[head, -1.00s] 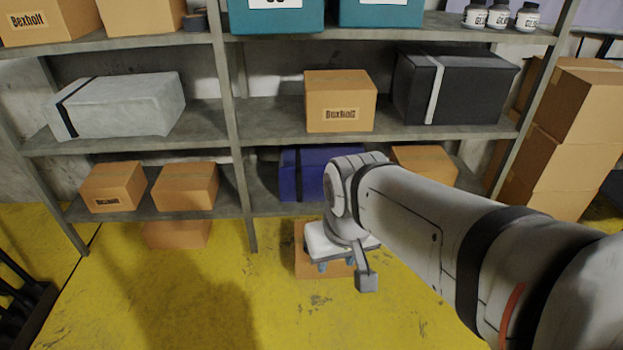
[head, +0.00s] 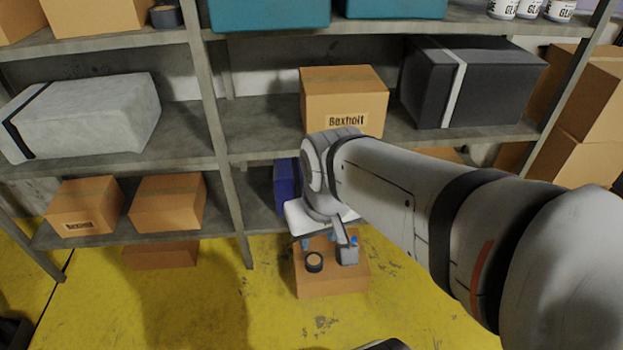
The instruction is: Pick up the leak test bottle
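I cannot make out the leak test bottle for sure. My gripper (head: 319,241) points down below my wrist, over the cardboard box (head: 332,284) on the floor. Its two blue fingertips show apart, with nothing seen between them. A small dark round item (head: 314,262) sits on top of that box, just below the fingertips in the picture. A small blue spot (head: 354,240) shows beside the grey block on my wrist; I cannot tell what it belongs to. My wrist and that block hide part of the box top.
A metal shelf rack stands ahead with a Bexholt box (head: 343,100), a dark case (head: 470,84), a grey case (head: 84,115) and a blue case (head: 286,187). White glue jars (head: 531,9) stand on the top shelf. Stacked cartons (head: 585,110) are at right. Yellow floor lies open around the low box.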

